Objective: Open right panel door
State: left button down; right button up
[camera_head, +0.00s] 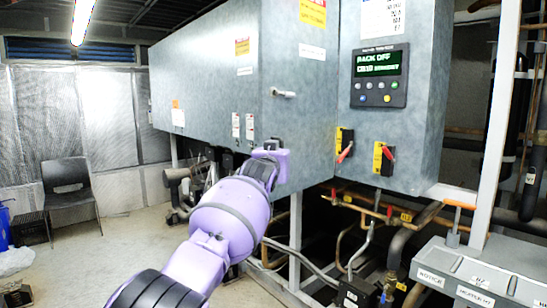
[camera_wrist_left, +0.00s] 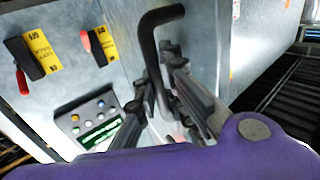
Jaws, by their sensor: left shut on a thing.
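The right panel door (camera_head: 308,125) is a grey metal face of the cabinet, beside the control display panel. A small silver latch (camera_head: 283,93) sits on its upper part. My left gripper (camera_head: 270,152) is at the door's lower left, mostly hidden behind its own purple wrist. In the left wrist view, a dark bent bar handle (camera_wrist_left: 163,17) stands out from the grey metal. My left gripper's fingers (camera_wrist_left: 153,88) are around this handle and shut on it. I cannot clearly tell whether the door stands ajar. My right gripper is not in view.
A display with buttons (camera_head: 380,75) is right of the door, above two red-handled switches (camera_head: 345,145) (camera_head: 384,158). Pipes (camera_head: 400,240) run below the cabinet. A grey labelled box (camera_head: 480,275) is at lower right. A chair (camera_head: 68,185) stands at left, with open floor (camera_head: 110,250) before it.

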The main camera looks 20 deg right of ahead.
pick_arm(q)
jog(key=shift+a+f, duration=0.2)
jog(key=shift+f, duration=0.3)
jog(key=shift+w, duration=0.1)
jog(key=c, duration=2.1)
grip_release()
jog(key=shift+a, duration=0.1)
jog(key=o, duration=0.3)
jog(key=shift+a+r, duration=0.15)
jog(key=shift+r, duration=0.15)
jog(key=shift+s+d+r, duration=0.15)
jog(key=shift+s+d, duration=0.1)
jog(key=shift+s, duration=0.2)
jog(key=v, duration=1.1)
jog(key=shift+s+a, duration=0.25)
jog(key=shift+s, duration=0.05)
